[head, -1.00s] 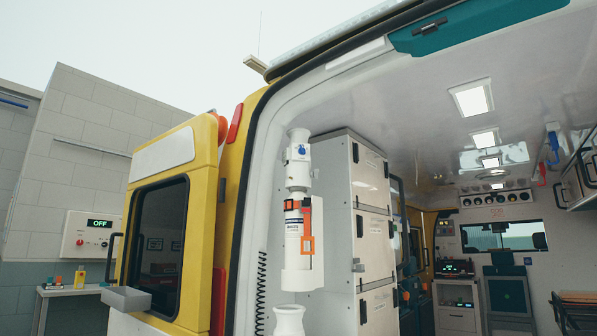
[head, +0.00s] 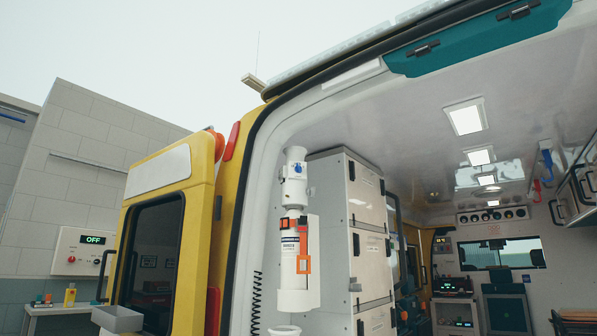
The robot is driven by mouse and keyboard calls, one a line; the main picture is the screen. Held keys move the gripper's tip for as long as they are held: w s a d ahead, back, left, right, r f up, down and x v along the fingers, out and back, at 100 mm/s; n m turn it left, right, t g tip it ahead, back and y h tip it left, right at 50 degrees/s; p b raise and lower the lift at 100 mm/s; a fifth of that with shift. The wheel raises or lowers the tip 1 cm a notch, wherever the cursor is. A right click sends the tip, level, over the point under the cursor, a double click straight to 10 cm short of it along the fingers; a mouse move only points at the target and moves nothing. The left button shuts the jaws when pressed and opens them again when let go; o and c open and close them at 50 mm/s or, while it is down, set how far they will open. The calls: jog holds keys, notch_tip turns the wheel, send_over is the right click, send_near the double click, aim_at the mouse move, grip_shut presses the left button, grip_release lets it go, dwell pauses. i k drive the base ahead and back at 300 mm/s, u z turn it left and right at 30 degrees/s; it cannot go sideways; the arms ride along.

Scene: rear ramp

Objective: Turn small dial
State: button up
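A small blue dial (head: 297,168) shows on the white fitting (head: 294,192) at the top of a white cylinder (head: 289,256). The cylinder stands upright at the left of the vehicle's rear opening, with orange parts on its front. A grey wall panel (head: 78,252) at the far left has a green display reading OFF and small red controls. I cannot tell for certain which control is the small dial. My gripper is not in view.
The yellow rear door (head: 195,215) stands open between the wall panel and the opening. White cabinets (head: 360,230) stand right of the cylinder. A small table (head: 50,308) with a yellow bottle (head: 70,294) is below the panel. The middle of the vehicle's interior looks clear.

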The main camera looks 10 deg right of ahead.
aim_at(297, 169)
jog(key=z, duration=1.35)
jog(key=k, duration=1.1)
jog(key=u, duration=1.05)
